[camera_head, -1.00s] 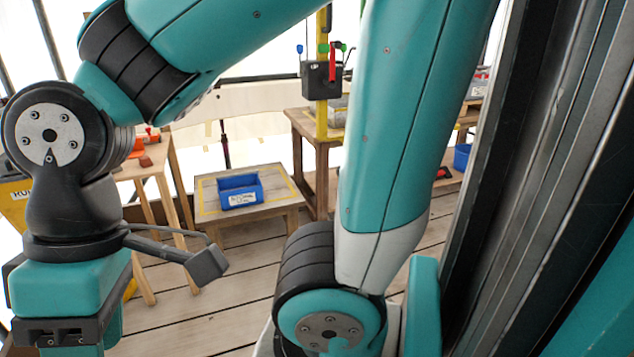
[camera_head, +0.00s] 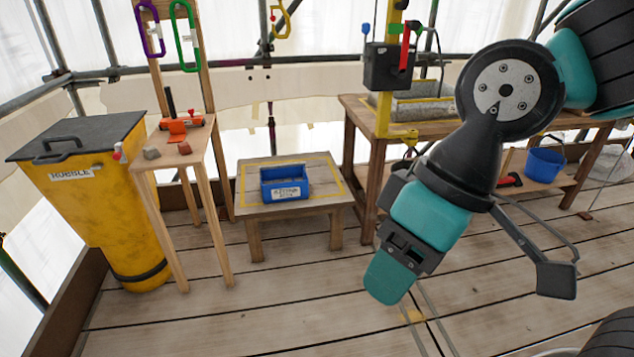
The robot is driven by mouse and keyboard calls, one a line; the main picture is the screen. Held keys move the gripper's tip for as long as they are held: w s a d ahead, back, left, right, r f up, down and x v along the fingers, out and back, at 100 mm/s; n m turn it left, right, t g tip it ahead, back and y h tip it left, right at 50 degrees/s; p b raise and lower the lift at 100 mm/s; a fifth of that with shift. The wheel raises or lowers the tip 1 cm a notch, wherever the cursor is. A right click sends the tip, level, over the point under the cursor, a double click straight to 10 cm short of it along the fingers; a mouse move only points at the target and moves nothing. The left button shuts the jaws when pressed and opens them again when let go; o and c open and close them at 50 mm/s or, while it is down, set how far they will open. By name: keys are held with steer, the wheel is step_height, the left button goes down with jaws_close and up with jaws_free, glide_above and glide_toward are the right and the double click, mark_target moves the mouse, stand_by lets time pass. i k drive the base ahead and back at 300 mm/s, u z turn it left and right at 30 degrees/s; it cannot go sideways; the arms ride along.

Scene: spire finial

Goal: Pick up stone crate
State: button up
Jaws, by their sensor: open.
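A blue crate (camera_head: 286,183) with a white label sits on a low wooden table (camera_head: 258,208) left of the middle. The label is too small to read surely. A grey, trough-like block (camera_head: 424,108) lies on the workbench behind my arm, partly hidden. I cannot tell from looks alone which of these is the stone crate. My gripper (camera_head: 390,278) hangs over the floor, in front and to the right of the low table. It is open, holds nothing and is apart from both; its fingertips show poorly.
A yellow rubble bin (camera_head: 90,205) and a narrow wooden stand (camera_head: 183,150) with orange tools are at left. The workbench (camera_head: 365,130) stands at right, with a yellow post before it and a blue bucket (camera_head: 544,165) on its lower shelf. The front plank floor is clear.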

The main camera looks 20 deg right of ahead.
mark_target(284, 178)
steer(key=i, duration=1.4)
steer(key=u, duration=0.2)
steer(key=i, duration=1.55)
steer(key=u, duration=0.2)
